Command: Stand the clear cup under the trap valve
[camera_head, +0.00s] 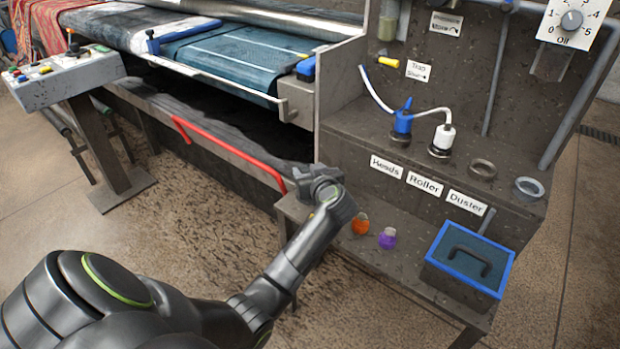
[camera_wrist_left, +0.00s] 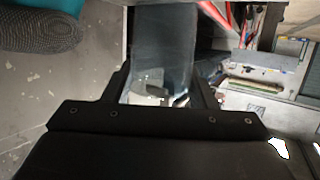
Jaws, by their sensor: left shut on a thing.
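My left gripper (camera_head: 322,180) is at the left end of the grey bench, with its fingers mostly hidden by its own wrist. In the left wrist view the fingers (camera_wrist_left: 160,88) are shut on a pale see-through thing, which looks like the clear cup (camera_wrist_left: 150,86). The cup cannot be made out in the head view. The trap valve seems to be the yellow handle (camera_head: 388,62) on the back panel, beside a label (camera_head: 418,70) that reads "Trap". My gripper is below and left of that handle, apart from it. My right gripper is not in view.
A blue-capped bottle (camera_head: 403,121) and a white one (camera_head: 443,136) with hoses stand on the shelf, with empty rings (camera_head: 483,169) to the right. Orange (camera_head: 360,224) and purple (camera_head: 387,239) pieces and a blue bin (camera_head: 432,247) are below. A red rail (camera_head: 225,150) runs left.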

